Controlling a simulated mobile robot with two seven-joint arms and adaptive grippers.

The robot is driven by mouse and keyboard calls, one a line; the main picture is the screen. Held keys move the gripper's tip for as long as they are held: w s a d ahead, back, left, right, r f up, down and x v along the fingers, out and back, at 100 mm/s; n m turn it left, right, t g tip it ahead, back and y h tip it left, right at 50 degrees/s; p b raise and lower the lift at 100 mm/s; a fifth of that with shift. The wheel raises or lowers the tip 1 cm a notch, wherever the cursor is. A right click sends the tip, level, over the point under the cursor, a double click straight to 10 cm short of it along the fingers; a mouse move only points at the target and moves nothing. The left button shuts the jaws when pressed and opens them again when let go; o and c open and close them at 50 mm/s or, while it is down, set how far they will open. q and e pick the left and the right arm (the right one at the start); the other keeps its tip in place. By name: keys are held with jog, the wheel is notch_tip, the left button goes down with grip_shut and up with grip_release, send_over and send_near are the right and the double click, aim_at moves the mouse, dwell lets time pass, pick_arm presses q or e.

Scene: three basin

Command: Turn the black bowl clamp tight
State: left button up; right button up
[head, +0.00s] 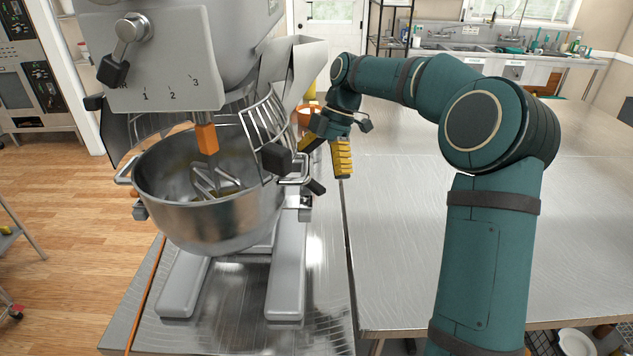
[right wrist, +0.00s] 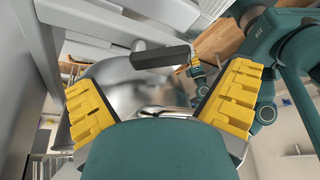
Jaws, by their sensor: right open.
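The mixer's steel bowl (head: 215,205) hangs upright under the mixer head. The black bowl clamp handle (head: 315,187) sticks out at the bowl's right side. In the right wrist view, a black handle (right wrist: 162,57) on a metal stem lies ahead, between the directions of the two fingers. My right gripper (head: 327,150) is open, its yellow fingers spread, just behind and above the clamp. In the right wrist view, the gap between the fingers (right wrist: 160,80) is empty, and I cannot tell how far off the handle is. My left gripper is not in the head view.
A wire guard (head: 265,125) and another black block (head: 277,158) sit close to the clamp. An orange bowl (head: 307,113) stands behind my right gripper. The steel table (head: 405,220) at right is largely clear. Sinks line the back wall.

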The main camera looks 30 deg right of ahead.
aim_at(316, 181)
jog(key=shift+x, duration=1.75)
jog(key=c, duration=1.2)
